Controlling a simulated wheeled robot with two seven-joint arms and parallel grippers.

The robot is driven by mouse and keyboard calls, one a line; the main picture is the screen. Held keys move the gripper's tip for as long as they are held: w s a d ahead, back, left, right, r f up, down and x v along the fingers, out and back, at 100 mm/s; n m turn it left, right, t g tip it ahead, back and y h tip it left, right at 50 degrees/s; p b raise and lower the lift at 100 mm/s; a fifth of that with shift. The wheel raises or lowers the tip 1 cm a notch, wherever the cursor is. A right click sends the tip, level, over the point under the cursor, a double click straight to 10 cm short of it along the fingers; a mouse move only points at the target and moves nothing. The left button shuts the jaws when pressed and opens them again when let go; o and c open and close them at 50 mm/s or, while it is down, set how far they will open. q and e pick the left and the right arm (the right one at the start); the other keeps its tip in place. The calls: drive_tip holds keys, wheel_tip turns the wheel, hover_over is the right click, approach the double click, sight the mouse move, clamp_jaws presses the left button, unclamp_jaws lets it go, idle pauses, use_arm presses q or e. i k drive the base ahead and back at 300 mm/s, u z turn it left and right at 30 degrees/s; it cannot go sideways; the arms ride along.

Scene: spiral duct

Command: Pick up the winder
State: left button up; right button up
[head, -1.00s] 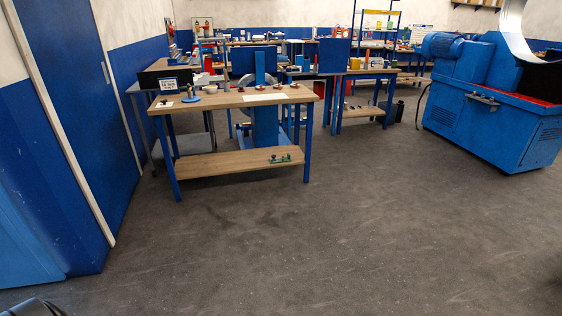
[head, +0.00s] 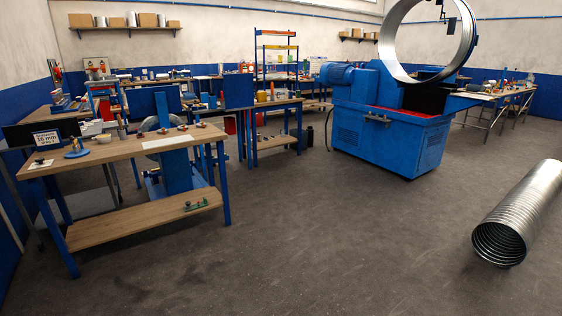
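I cannot tell for sure which thing is the winder. A small blue item with a round base and a short upright (head: 77,149) stands on the left part of the near wooden workbench (head: 115,152). A small green item (head: 197,204) lies on that bench's lower shelf (head: 130,225). Several small round pieces and a white sheet (head: 165,142) are on the bench top. Neither of my grippers is in view.
A large blue machine (head: 385,135) with a big metal ring (head: 388,50) stands at the back right. A ribbed metal duct (head: 520,215) lies on the floor at right. A second bench (head: 275,104) stands behind. The grey floor in front is clear.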

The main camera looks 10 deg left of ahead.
sight(203, 204)
drive_tip(key=u, duration=0.15)
drive_tip(key=i, duration=2.7)
drive_tip(key=u, duration=0.4)
drive_tip(key=i, duration=2.2)
drive_tip(key=u, duration=0.2)
